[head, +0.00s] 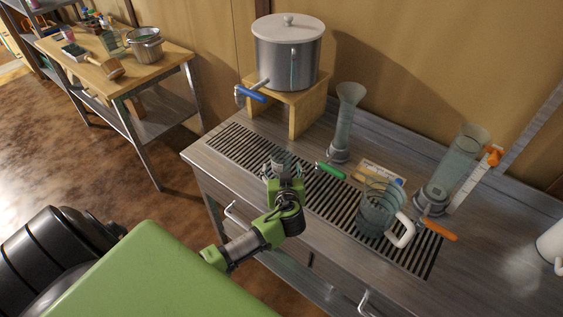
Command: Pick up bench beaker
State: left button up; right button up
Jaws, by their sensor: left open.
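My left gripper (284,172) is over the slotted drain strip on the metal bench, with its arm coming in from the lower left. It is open. A small clear glass vessel (281,157), which looks like the bench beaker, shows at the fingertips. The gripper hides most of it, and I cannot tell whether the fingers touch it. A larger clear jug (375,208) with a white handle stands to the right on the strip. My right gripper is not in view.
A steel pot (287,55) stands on a wooden stand (292,115) behind. Tall glass cylinders (344,125) (455,165) stand at the back and right. A green-handled tool (331,170), a card (383,171) and an orange-handled tool (440,229) lie nearby. The front-left bench corner is clear.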

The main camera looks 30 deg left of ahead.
aim_at(282, 168)
pick_arm(q)
jog(key=shift+p+x, duration=0.4)
jog(key=shift+x, duration=1.55)
jog(key=shift+c, duration=0.4)
jog(key=c, duration=1.2)
jog(key=shift+o, duration=0.2)
jog(key=shift+r+b, duration=0.3)
jog(key=shift+r, duration=0.25)
jog(key=s+a+r+b, duration=0.1)
jog(key=s+a+r, duration=0.1)
jog(key=s+r, duration=0.4)
jog(key=s+a+r+b, duration=0.2)
jog(key=s+r, duration=0.3)
jog(key=s, duration=0.2)
jog(key=shift+a+r, duration=0.3)
jog(key=shift+r, duration=0.1)
jog(key=shift+o, duration=0.5)
jog(key=shift+s, duration=0.1)
